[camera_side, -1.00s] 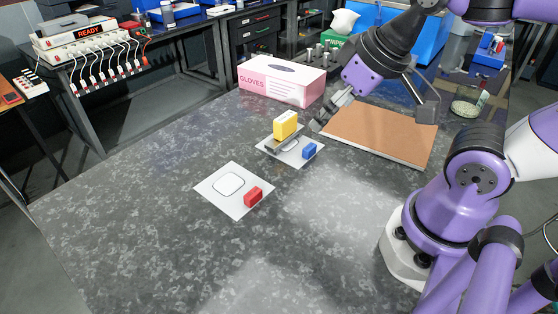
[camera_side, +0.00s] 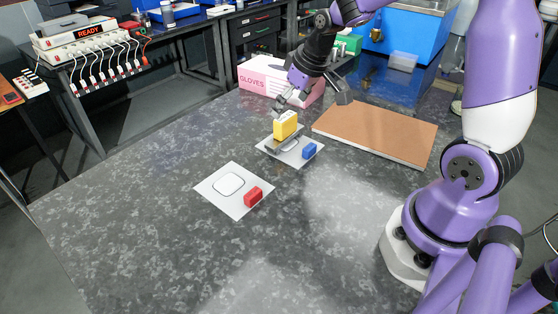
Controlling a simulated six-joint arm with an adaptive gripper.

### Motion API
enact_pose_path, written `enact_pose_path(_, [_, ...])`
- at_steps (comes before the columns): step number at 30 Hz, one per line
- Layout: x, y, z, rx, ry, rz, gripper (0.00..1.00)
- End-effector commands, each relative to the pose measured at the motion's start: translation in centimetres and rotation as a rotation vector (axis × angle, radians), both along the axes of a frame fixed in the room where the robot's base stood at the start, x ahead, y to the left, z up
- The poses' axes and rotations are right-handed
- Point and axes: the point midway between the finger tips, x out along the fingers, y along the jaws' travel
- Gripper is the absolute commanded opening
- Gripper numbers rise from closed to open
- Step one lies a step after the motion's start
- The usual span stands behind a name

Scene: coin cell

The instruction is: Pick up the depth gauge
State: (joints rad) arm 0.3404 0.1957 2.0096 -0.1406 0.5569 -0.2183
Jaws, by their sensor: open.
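The depth gauge appears to be the yellow block (camera_side: 285,126) with a grey flat base, standing on the far white card (camera_side: 294,162). My gripper (camera_side: 284,102) is open, just above and behind the top of the yellow block, tilted down toward it. The fingers look close to the block's top, but I cannot tell whether they touch it. The block's far side is hidden.
A blue block (camera_side: 309,151) sits beside the gauge on the same card. A nearer white card (camera_side: 232,205) holds a white rounded-square piece (camera_side: 229,184) and a red block (camera_side: 253,196). A glove box (camera_side: 262,78) stands behind; a brown board (camera_side: 378,132) lies right.

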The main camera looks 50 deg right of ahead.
Motion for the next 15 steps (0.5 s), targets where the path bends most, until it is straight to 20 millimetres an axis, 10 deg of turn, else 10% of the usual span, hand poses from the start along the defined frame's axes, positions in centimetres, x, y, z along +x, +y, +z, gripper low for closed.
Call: enact_pose_path(15, [2.3, -0.5, -6.0, 0.001, 0.002, 0.001, 1.00])
